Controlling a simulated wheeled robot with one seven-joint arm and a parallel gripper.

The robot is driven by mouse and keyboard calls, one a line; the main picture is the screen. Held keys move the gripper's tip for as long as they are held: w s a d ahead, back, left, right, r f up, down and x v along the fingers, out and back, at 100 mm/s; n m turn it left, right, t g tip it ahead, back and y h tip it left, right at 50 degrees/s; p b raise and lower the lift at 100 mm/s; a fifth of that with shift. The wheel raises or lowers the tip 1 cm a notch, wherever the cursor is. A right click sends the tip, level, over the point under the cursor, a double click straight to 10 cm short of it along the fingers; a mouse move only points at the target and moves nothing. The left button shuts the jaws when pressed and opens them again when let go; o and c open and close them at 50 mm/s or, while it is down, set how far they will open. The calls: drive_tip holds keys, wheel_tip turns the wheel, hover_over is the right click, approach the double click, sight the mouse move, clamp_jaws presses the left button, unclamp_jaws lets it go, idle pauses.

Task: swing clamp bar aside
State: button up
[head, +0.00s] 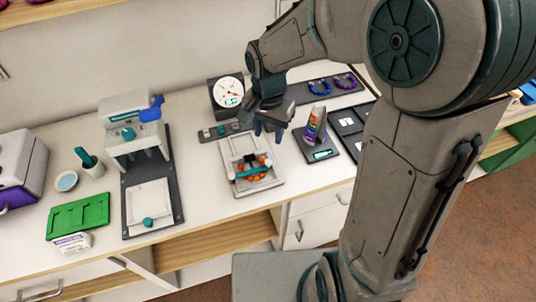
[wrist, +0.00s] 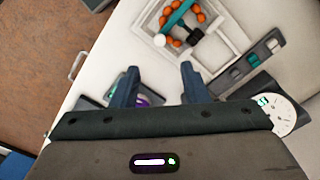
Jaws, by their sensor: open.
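The clamp bar (head: 250,172) is a teal bar lying across orange beads in the middle of a white square bead board (head: 239,191). In the wrist view the teal bar (wrist: 177,18) shows near the top edge, among several orange beads, with a white knob and a dark part close by. The board's pale frame (wrist: 226,28) is partly cut off there. My gripper (head: 268,132) is open and empty, above the back right part of the board and apart from the bar. Its two fingers (wrist: 157,75) are spread wide in the wrist view.
A dial gauge (head: 229,92) and a strip of small blocks (head: 220,131) stand behind the board. A striped container on a dark scale (head: 322,152) is close on its right. A white press (head: 128,125) stands left. The counter in front of the board is narrow.

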sight(269, 161)
wheel_tip(269, 161, down, 11)
drive_tip(key=shift+f, duration=0.1)
drive_tip(key=shift+c, duration=0.3)
clamp_jaws()
